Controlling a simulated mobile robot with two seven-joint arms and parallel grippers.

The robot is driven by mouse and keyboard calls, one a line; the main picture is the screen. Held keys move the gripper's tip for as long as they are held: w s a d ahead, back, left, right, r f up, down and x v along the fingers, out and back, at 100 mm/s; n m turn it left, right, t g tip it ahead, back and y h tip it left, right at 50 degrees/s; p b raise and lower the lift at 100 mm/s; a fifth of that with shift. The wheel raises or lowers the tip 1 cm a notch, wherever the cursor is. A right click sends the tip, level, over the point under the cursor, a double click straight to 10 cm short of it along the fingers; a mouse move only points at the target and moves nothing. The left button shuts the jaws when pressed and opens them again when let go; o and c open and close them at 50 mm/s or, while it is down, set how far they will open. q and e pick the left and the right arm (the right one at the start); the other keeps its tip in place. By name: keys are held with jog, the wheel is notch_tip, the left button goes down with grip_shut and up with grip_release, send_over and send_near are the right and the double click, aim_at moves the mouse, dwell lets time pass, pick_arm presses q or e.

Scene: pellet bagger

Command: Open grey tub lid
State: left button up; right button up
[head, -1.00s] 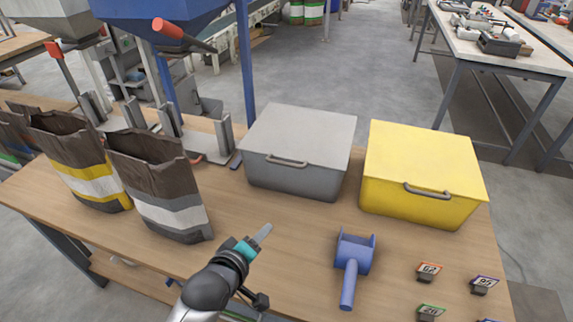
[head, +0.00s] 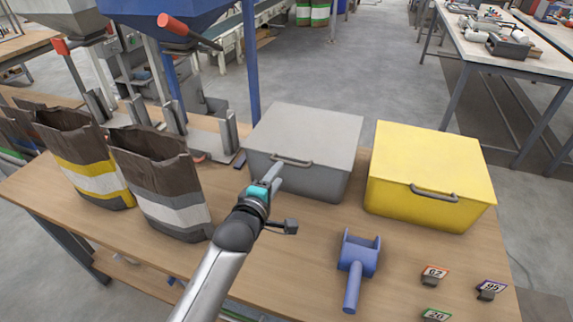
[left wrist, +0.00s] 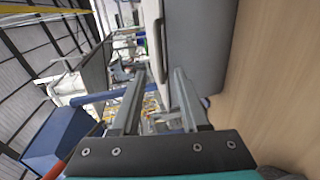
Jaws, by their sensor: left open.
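The grey tub (head: 330,183) stands on the wooden table with its flat grey lid (head: 308,132) shut. A grey bar handle (head: 291,160) sits at the lid's front edge. My left gripper (head: 276,174) is just in front of the tub, close to the left end of that handle. In the left wrist view my gripper (left wrist: 157,84) has its two fingers apart with nothing between them. The handle (left wrist: 161,45) and the tub's side (left wrist: 200,45) show just beyond the fingertips there. I cannot tell whether the fingers touch the handle. My right gripper is not in view.
A yellow lidded tub (head: 427,177) stands right of the grey one. A blue scoop (head: 357,265) lies in front, with small number tags (head: 433,276) to its right. Open brown sacks (head: 160,185) stand at left, below the blue hopper (head: 165,18).

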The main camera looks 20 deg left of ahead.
aim_at(286, 163)
pick_arm(q)
jog(key=b+x, duration=0.1)
jog(key=x, duration=0.6)
jog(key=shift+w+f+b, duration=0.1)
jog(key=shift+w+b, duration=0.3)
grip_shut()
dwell(1.1)
